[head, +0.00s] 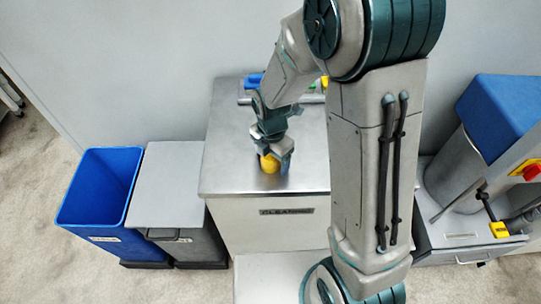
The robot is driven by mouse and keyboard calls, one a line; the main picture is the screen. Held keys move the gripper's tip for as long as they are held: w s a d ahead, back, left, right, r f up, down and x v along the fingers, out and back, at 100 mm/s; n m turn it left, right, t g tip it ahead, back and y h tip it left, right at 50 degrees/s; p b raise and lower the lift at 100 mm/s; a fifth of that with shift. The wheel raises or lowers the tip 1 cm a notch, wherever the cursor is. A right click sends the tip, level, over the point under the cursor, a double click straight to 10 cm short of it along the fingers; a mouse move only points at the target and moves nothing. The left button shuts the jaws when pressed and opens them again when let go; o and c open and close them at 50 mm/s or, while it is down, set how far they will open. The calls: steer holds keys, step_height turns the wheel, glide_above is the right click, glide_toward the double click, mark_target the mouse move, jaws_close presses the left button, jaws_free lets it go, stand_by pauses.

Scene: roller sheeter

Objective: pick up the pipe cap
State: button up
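A small rounded yellow thing, which looks like the pipe cap (270,164), is on or just above the metal top of the cabinet labelled "CLEANING" (228,178). My gripper (274,158) points down at it, with its fingers around or just beside the yellow thing. The gripper hides the upper part of the thing. I cannot tell whether the fingers touch it or are closed on it, nor whether it is lifted off the top.
At the cabinet top's back edge lie blue, yellow and green items (254,80), partly hidden by my arm. A blue open bin (97,200) and a grey lidded bin (173,185) stand to the left. A blue-topped machine (500,110) stands right. The cabinet top's left part is clear.

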steer(key=c, duration=1)
steer(key=shift+w+r, duration=0.1)
steer(key=shift+r, duration=0.3)
step_height(320, 180, up, 3)
steer(key=shift+r+b, duration=0.15)
steer(key=shift+b, duration=0.3)
steer(key=w+d+r, duration=0.2)
steer(key=d+r, duration=0.1)
steer(key=d, duration=0.2)
steer(key=w+d+r+b, duration=0.1)
steer(key=w+d+r, duration=0.1)
steer(key=d+r, duration=0.2)
steer(key=shift+w+d+b, duration=0.3)
steer(key=shift+w+d, duration=0.05)
steer(key=shift+d, duration=0.45)
